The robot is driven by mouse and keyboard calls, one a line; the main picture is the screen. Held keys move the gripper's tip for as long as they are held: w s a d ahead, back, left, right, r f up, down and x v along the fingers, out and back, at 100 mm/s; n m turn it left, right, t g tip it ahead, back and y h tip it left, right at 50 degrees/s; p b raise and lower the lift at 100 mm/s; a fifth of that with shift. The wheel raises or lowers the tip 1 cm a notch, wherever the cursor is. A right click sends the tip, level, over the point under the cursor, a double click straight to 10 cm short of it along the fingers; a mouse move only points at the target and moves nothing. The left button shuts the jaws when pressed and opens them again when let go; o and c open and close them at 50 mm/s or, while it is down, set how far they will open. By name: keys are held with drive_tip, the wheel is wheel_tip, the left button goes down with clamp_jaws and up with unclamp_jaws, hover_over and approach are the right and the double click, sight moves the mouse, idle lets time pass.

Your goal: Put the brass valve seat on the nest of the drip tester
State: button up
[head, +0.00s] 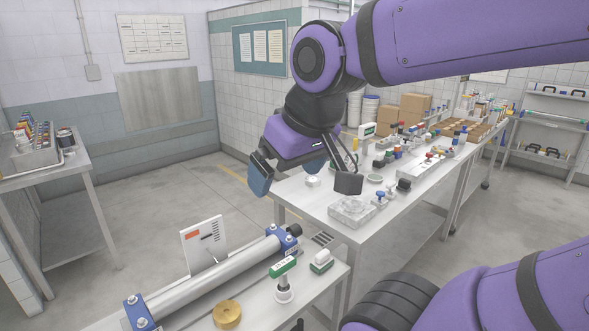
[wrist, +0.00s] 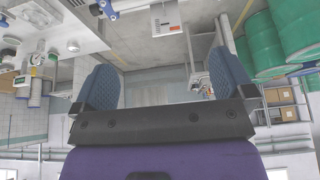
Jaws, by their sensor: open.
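A round brass piece with a small centre hole, which looks like the brass valve seat (head: 227,314), lies on the near bench at the bottom of the head view. My gripper (head: 288,172) is open and empty, raised well above and beyond the brass piece. Its two blue pads stand apart in the wrist view (wrist: 163,80), with nothing between them.
A long grey cylinder (head: 210,275) in blue end brackets lies along the near bench, with a white card (head: 204,245) behind it. A second bench (head: 330,200) carries many small parts. A side table (head: 45,175) stands left. Open floor lies between.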

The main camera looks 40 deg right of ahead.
drive_tip(key=s, duration=0.2)
drive_tip(key=g, duration=0.5)
hover_over(227, 311)
wheel_tip(227, 311, down, 40)
drive_tip(key=f, duration=0.3)
drive_tip(key=shift+s+a+f, duration=0.1)
drive_tip(key=shift+a+f, duration=0.15)
drive_tip(key=shift+f, duration=0.15)
drive_tip(key=shift+d+f, duration=0.2)
drive_tip(key=shift+f, duration=2.85)
drive_tip(key=c, duration=1.3)
